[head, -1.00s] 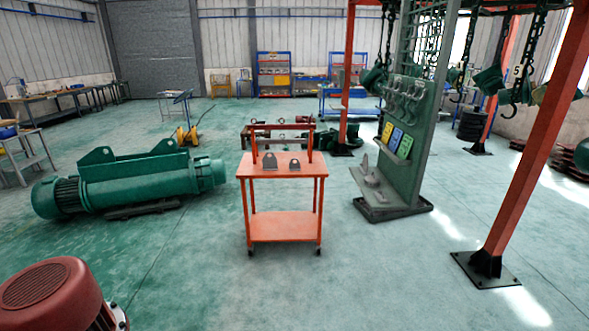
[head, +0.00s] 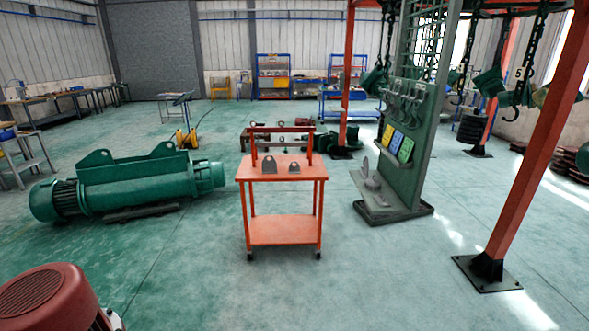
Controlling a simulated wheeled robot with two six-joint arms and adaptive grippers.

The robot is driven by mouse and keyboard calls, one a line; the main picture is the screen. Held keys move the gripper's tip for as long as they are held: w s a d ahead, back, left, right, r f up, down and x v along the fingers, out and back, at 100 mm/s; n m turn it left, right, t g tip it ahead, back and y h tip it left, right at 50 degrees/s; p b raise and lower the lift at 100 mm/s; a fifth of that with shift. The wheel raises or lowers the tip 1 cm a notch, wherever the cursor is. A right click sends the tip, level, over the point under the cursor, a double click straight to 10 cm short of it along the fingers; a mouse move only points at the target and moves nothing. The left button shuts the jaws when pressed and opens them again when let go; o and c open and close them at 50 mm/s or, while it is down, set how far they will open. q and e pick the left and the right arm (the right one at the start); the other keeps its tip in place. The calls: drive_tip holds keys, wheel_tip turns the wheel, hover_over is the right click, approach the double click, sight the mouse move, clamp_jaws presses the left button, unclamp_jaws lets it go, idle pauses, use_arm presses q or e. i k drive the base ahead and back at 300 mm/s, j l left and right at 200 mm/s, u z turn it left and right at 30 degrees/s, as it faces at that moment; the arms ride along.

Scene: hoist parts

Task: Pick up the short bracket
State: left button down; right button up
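Two small dark grey brackets stand upright on the top of an orange trolley (head: 310,173) in the middle of the head view. The left bracket (head: 270,164) is taller. The right one, the short bracket (head: 294,168), is lower and sits a little apart from it. Both are some distance ahead of me. Neither of my grippers shows in this view.
A green hoist drum (head: 140,182) lies on the floor left of the trolley. A red motor (head: 50,298) is at the lower left. A green hook stand (head: 405,160) and an orange post (head: 520,160) are on the right. The floor before the trolley is clear.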

sight(293, 171)
drive_tip(key=i+l, duration=0.15)
drive_tip(key=i, duration=1.05)
drive_tip(key=i+l, duration=0.1)
drive_tip(key=i, duration=1.1)
drive_tip(key=i+l, duration=0.15)
drive_tip(key=i, duration=1.1)
